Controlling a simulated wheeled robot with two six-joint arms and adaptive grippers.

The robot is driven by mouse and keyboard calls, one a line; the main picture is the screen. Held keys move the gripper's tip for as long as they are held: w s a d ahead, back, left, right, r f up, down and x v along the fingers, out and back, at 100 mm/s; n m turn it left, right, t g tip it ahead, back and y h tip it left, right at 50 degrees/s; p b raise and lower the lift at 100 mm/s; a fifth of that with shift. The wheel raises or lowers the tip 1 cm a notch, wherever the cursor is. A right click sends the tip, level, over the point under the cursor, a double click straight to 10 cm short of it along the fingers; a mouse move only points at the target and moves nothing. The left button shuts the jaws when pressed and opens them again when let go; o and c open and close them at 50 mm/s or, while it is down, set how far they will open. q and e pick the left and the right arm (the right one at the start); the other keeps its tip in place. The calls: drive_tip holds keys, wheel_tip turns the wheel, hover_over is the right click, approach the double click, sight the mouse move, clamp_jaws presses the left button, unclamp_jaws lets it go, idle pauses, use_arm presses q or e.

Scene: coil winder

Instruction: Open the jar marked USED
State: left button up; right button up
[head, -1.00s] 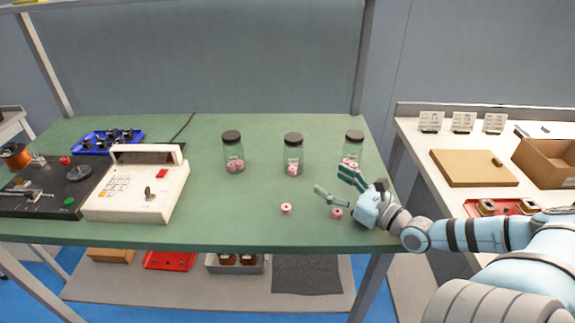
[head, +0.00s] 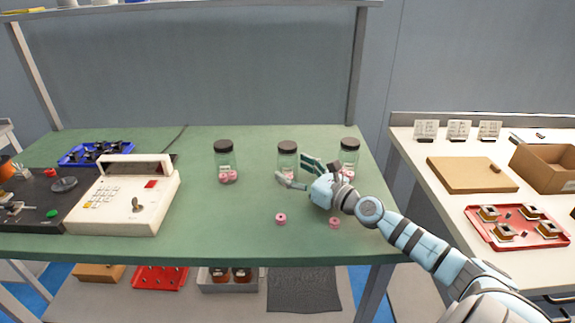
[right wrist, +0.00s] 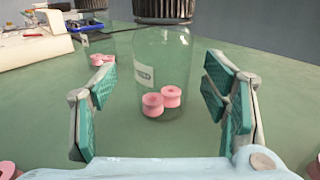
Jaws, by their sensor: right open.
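Three glass jars with black lids stand on the green bench, each holding pink spools: a left jar (head: 225,163), a middle jar (head: 287,158) and a right jar (head: 349,158). All the lids are on. My right gripper (head: 292,172) is open and empty, right in front of the middle jar. In the right wrist view a jar (right wrist: 160,70) with a small white label and two pink spools stands upright beyond and between the open fingers, apart from them. The label's text is too small to read. My left gripper is not in view.
Two loose pink spools, one (head: 281,218) and another (head: 334,223), lie near the bench's front edge. A cream control box (head: 125,200) and a blue tray (head: 97,152) stand at the left. A side table at the right holds a red tray (head: 520,240) and a cardboard box (head: 545,165).

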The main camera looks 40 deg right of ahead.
drive_tip(key=w, duration=0.3)
drive_tip(key=shift+w+a+r, duration=0.1)
drive_tip(key=shift+a+r, duration=0.05)
drive_tip(key=shift+r, duration=0.15)
drive_tip(key=shift+w+f, duration=0.1)
drive_tip(key=shift+w, duration=0.1)
drive_tip(key=shift+s, duration=0.1)
drive_tip(key=c, duration=1.3)
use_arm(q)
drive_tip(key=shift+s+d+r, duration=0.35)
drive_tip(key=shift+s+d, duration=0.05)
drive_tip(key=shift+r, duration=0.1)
use_arm(e)
wheel_tip(320, 180, up, 10)
drive_tip(key=p, duration=0.8)
drive_tip(key=shift+f+p, duration=0.15)
drive_tip(key=shift+p, duration=0.25)
wheel_tip(320, 180, up, 11)
drive_tip(key=p, duration=0.9)
hover_over(295, 168)
drive_tip(key=w, duration=0.3)
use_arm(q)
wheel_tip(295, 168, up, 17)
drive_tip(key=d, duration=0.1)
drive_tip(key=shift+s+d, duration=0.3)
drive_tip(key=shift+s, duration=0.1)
use_arm(e)
drive_tip(key=shift+a+f, duration=0.2)
drive_tip(key=shift+f, duration=0.05)
